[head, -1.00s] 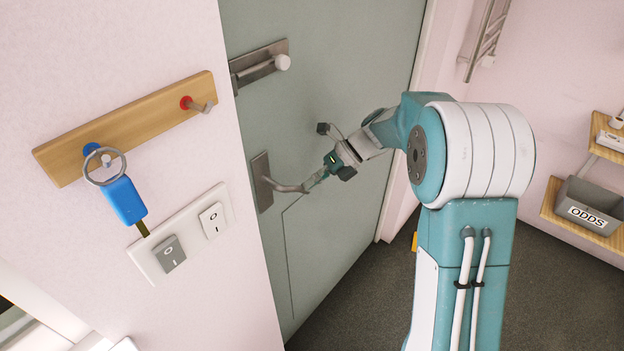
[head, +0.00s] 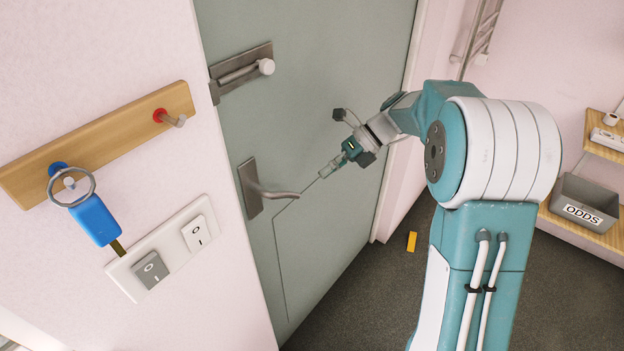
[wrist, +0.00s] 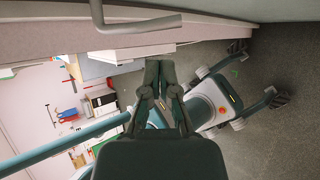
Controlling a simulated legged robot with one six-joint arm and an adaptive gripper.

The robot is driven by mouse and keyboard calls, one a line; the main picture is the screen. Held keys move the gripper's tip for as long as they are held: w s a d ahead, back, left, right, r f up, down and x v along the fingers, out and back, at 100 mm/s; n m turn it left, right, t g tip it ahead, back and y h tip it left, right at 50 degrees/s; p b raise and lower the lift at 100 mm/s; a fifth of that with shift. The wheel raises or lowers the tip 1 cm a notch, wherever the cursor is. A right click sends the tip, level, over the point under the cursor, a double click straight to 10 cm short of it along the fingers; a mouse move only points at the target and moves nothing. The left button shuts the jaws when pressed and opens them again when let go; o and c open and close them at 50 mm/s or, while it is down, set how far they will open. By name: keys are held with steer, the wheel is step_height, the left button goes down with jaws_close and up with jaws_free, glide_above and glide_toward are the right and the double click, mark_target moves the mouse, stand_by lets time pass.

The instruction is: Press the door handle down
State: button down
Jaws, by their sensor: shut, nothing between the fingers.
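The door handle (head: 272,193) is a grey metal lever on a rectangular plate, on the grey-green door (head: 330,75). Its lever points right and looks about level. My gripper (head: 325,174) is shut and empty, a little right of and above the lever's free end, with a visible gap between them. In the wrist view the shut fingers (wrist: 160,66) point up the picture, and the handle (wrist: 140,25) crosses near the top, apart from the fingertips. The door looks closed.
A bolt (head: 243,72) with a white knob sits higher on the door. On the left wall are a wooden hook rail (head: 120,140) with a blue-tagged key (head: 97,220) and a switch plate (head: 170,240). A grey ODDS bin (head: 585,200) stands on a right shelf. A yellow block (head: 411,241) lies on the floor.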

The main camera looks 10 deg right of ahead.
steer(key=v, duration=0.7)
steer(key=shift+w+a, duration=0.1)
steer(key=shift+a, duration=0.1)
